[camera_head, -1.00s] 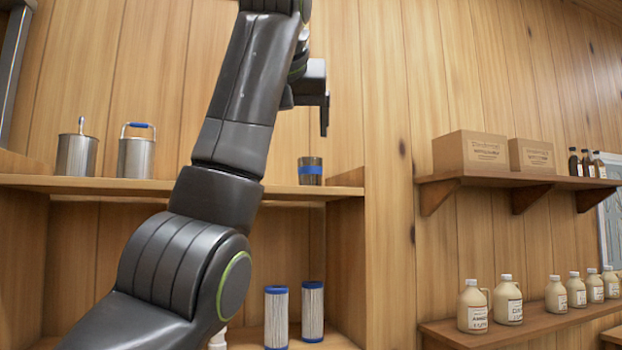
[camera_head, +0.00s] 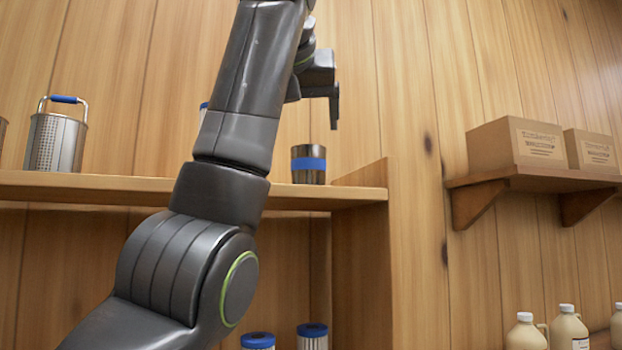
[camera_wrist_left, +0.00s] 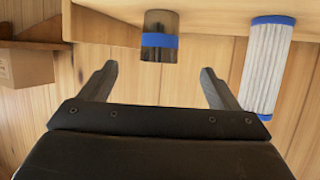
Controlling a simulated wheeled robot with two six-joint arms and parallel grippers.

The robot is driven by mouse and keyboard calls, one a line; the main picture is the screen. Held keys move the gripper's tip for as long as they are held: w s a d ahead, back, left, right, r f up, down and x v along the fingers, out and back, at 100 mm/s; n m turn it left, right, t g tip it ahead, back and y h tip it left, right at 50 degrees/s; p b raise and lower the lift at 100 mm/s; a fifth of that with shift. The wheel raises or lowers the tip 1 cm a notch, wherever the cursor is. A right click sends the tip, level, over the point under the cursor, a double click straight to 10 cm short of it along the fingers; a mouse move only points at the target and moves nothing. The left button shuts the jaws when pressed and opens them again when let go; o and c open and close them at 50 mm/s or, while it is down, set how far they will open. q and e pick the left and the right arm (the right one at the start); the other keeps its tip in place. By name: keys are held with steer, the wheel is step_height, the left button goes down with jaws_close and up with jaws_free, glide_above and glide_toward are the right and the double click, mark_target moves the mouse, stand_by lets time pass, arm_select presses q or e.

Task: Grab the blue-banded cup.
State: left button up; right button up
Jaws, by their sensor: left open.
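The blue-banded cup (camera_head: 308,165) is a dark cup with a blue band, upright on the upper wooden shelf near its right end. It also shows in the left wrist view (camera_wrist_left: 160,40), at the top centre, where the picture looks upside down. My left gripper (camera_head: 334,108) is above the cup and slightly to its right in the head view. In the wrist view its two fingers (camera_wrist_left: 158,82) are spread, with nothing between them, and the cup lies beyond the gap, apart from them. My right gripper is not in view.
A white pleated filter with blue ends (camera_wrist_left: 268,65) stands beside the cup on the shelf (camera_head: 110,188), mostly hidden by my arm in the head view. A metal pail (camera_head: 56,140) is at left. Blue-capped filters (camera_head: 312,336) are below. Boxes (camera_head: 515,147) and jugs are at right.

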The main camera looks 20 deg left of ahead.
mark_target(307, 161)
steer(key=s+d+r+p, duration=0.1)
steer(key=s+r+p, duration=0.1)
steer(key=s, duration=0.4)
arm_select(q)
steer(key=p+x, duration=0.1)
steer(key=x, duration=0.7)
steer(key=shift+w+a, duration=0.2)
steer(key=shift+w, duration=0.1)
steer(key=shift+x, duration=0.85)
steer(key=shift+f, duration=0.15)
steer(key=shift+w+p, duration=0.1)
steer(key=shift+p, duration=0.45)
steer(key=p+x, duration=0.2)
steer(key=x, duration=0.2)
steer(key=shift+w+f, duration=0.2)
steer(key=shift+w, duration=0.1)
steer(key=shift+w+a+f, duration=0.1)
steer(key=shift+c, duration=0.6)
steer(key=c, duration=1)
steer(key=shift+o, duration=0.2)
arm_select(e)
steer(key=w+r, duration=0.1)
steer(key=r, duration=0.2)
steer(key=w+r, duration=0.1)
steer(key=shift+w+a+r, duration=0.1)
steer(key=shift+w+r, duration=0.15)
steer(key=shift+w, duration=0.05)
